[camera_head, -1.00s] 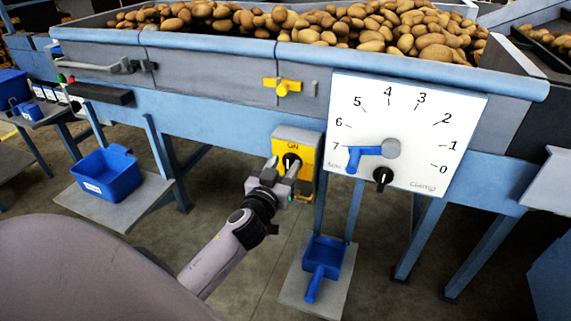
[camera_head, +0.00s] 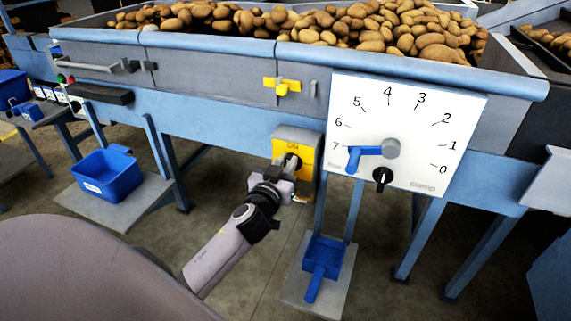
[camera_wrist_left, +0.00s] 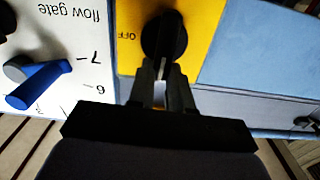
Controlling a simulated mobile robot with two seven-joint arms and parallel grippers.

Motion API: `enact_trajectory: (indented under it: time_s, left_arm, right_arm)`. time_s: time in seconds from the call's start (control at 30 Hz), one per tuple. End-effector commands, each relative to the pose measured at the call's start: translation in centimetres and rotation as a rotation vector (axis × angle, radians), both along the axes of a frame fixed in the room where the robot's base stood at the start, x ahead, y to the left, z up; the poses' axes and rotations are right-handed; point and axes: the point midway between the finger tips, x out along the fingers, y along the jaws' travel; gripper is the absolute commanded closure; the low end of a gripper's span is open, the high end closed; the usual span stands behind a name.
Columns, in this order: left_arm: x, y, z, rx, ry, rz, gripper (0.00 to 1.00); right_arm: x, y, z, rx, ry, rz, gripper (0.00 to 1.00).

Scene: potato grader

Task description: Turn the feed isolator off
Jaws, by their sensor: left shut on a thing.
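The feed isolator is a yellow plate (camera_head: 310,150) on a grey box under the hopper, with "ON" at its top edge. In the left wrist view the yellow plate (camera_wrist_left: 208,30) bears an upside-down "OFF" beside the black knob (camera_wrist_left: 165,32). My left gripper (camera_head: 291,166) is in front of the plate, shut on the black knob. In the left wrist view its fingers (camera_wrist_left: 163,82) close on the knob's grip bar, which runs roughly along the picture's vertical. The fingers hide part of the knob. My right gripper is not in view.
A white dial panel (camera_head: 410,105) with a blue lever (camera_head: 365,153) and a small black knob (camera_head: 382,177) is just right of the isolator. A yellow latch (camera_head: 283,86) is above.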

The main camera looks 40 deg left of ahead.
Motion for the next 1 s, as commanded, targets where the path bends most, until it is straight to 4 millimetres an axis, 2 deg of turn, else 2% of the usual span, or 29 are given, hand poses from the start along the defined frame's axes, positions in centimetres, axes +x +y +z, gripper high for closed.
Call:
enact_trajectory:
  time_s: [0.27, 1.0]
  left_arm:
    - [0.1, -0.4, -0.1, 0.151, 0.036, 0.0, 1.0]
    - [0.5, -2.0, -1.1, 0.826, 0.2, -0.001, 1.0]
  right_arm:
    - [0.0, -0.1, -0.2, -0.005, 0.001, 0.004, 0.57]
    - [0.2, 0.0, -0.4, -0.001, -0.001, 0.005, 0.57]
